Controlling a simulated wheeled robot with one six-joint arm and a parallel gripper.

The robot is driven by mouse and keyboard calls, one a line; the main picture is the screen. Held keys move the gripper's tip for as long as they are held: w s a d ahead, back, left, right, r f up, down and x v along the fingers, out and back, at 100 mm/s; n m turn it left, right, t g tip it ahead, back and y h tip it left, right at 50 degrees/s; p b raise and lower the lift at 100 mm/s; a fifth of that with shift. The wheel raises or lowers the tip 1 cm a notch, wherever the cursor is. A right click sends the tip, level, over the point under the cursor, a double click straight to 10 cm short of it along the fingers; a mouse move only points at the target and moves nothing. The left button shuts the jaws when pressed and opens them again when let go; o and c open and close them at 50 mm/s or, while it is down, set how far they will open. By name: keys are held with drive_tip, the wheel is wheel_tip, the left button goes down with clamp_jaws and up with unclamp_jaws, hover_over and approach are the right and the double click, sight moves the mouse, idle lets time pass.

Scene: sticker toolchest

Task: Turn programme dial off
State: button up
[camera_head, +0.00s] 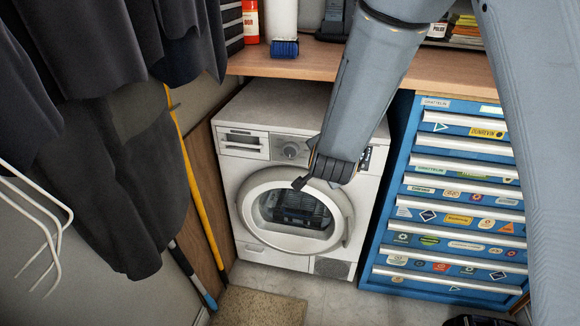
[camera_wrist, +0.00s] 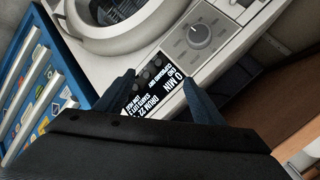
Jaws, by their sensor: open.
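The programme dial (camera_head: 291,151) is a round grey knob on the front panel of the white washing machine (camera_head: 262,110), right of the detergent drawer. In the wrist view the dial (camera_wrist: 198,34) shows beyond my fingertips, with tick marks around it. My gripper (camera_head: 305,180) is in front of the panel, just right of and below the dial in the head view. In the wrist view my gripper (camera_wrist: 158,80) is open and empty, its fingers either side of the black display (camera_wrist: 150,85) with white text. The fingers appear apart from the dial. Part of the display is hidden in the head view.
A blue drawer chest (camera_head: 450,200) with stickers stands right of the machine. A wooden worktop (camera_head: 320,62) runs above. Dark clothes (camera_head: 110,130) and a yellow pole (camera_head: 190,180) are at the left. A mat (camera_head: 262,307) lies on the floor in front.

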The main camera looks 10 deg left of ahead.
drive_tip(key=w+a+f+m+t+b, duration=0.3)
drive_tip(key=a+f, duration=0.1)
drive_tip(key=a, duration=0.3)
drive_tip(key=m+t+h+b, duration=0.2)
drive_tip(key=m+t+b, duration=0.1)
drive_tip(key=m+t, duration=0.15)
approach(290, 152)
drive_tip(key=shift+m+g, duration=0.25)
drive_tip(key=w, duration=0.8)
drive_tip(key=shift+d+r, duration=0.1)
drive_tip(key=shift+r, duration=0.05)
drive_tip(key=c, duration=1)
